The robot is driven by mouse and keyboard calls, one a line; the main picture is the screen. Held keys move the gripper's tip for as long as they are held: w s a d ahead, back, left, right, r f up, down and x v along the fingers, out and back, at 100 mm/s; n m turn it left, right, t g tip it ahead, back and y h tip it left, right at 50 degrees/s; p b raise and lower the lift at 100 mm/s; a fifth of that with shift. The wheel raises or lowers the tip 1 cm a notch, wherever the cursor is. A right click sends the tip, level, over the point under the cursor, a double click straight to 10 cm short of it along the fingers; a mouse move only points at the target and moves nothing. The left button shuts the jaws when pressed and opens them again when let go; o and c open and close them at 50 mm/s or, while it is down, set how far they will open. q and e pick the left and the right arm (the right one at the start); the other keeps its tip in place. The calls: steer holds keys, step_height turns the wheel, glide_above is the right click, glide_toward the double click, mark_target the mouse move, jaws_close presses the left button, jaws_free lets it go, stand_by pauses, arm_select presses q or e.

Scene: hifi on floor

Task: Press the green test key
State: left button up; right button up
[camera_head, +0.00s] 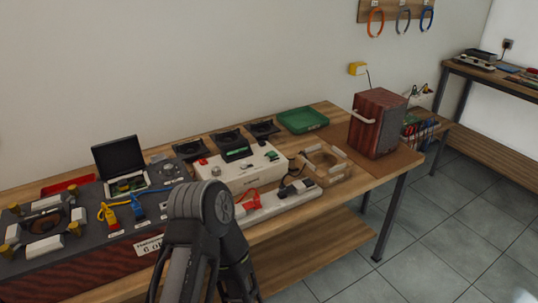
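A white box unit (242,178) stands near the middle of the workbench. A red knob-like part (202,161) is at its left end. A small green part (272,155) shows on its top toward the right; it may be the green test key, but it is too small to tell. One of my arms, dark grey and bent, rises from the bottom of the head view in front of the bench and hides part of the bench's front edge. I cannot tell which arm it is. Neither gripper's fingers show.
A dark panel (90,244) with cables and an open-lidded case (118,156) fills the bench's left. A green tray (303,120), a wooden frame (331,178) and a tall reddish-brown box (377,125) stand to the right. A white power strip (287,204) lies at the front. Tiled floor is clear at right.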

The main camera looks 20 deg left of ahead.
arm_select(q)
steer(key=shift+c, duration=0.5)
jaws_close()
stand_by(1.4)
